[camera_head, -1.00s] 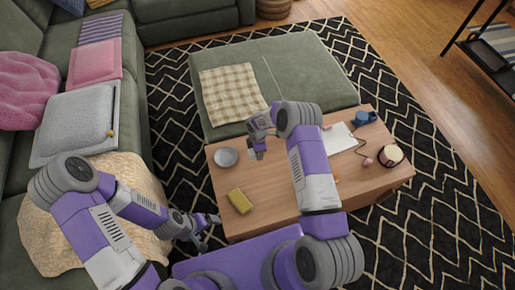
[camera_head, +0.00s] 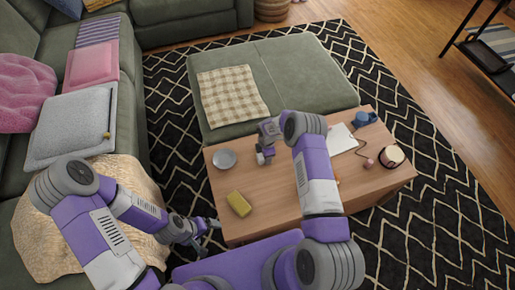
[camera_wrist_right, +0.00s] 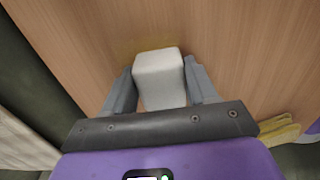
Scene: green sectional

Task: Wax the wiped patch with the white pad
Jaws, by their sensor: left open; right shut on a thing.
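The white pad (camera_wrist_right: 160,78) is a pale block between the two grey fingers of my right gripper (camera_wrist_right: 161,88), which is shut on it. In the head view my right gripper (camera_head: 264,156) is low over the wooden coffee table (camera_head: 275,204), right of a grey bowl. I cannot tell for sure whether the pad touches the wood. A faint yellowish patch (camera_wrist_right: 142,46) shows on the wood at the pad's far end; its edges are unclear. My left gripper (camera_head: 207,226) is open and empty beside the table's front left corner.
The grey bowl (camera_head: 224,159) and a yellow sponge (camera_head: 239,203) are on the table's left part. White paper (camera_head: 341,139), a blue object (camera_head: 365,118) and a round dark-rimmed item (camera_head: 392,156) are on the right. A green ottoman (camera_head: 305,75) stands behind the table.

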